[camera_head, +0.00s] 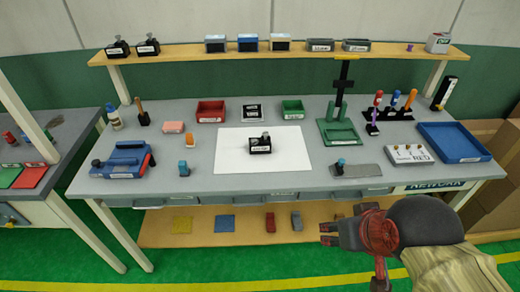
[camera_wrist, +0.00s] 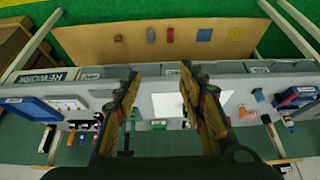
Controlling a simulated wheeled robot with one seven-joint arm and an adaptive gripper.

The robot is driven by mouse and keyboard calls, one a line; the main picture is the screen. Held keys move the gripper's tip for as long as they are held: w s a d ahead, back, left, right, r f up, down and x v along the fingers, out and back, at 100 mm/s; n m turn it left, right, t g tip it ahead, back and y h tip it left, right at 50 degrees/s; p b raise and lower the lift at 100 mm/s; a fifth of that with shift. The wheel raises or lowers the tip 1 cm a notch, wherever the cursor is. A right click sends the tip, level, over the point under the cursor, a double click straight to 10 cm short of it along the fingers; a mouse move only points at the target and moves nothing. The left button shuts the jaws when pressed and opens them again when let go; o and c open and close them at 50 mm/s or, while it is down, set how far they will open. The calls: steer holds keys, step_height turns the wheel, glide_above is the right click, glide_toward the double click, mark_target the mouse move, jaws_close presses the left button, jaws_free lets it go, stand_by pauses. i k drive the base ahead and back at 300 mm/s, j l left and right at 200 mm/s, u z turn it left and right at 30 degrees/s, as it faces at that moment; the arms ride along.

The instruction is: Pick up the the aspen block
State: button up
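I cannot tell for certain which thing is the aspen block, as most labels are too small to read. A black labelled block (camera_head: 260,146) with a grey knob on top stands on a white sheet (camera_head: 290,174) mid-table. Two similar black labelled blocks, a left one (camera_head: 117,48) and a right one (camera_head: 148,46), stand on the upper shelf. My gripper (camera_head: 328,233) hangs in front of the table's front edge, well apart from these blocks. In the wrist view my gripper (camera_wrist: 162,85) has its two fingers wide apart with nothing between them.
A blue tray (camera_head: 453,143), green fixture (camera_head: 337,131), blue fixture (camera_head: 120,160), red bin (camera_head: 210,112) and pink block (camera_head: 173,127) stand around the sheet. The lower shelf (camera_head: 245,228) holds several coloured pieces. A side bench (camera_head: 50,137) stands at left. Green floor is clear in front.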

mark_target(258, 145)
steer(key=i+j, duration=1.3)
steer(key=j, duration=0.2)
steer(key=z, duration=0.05)
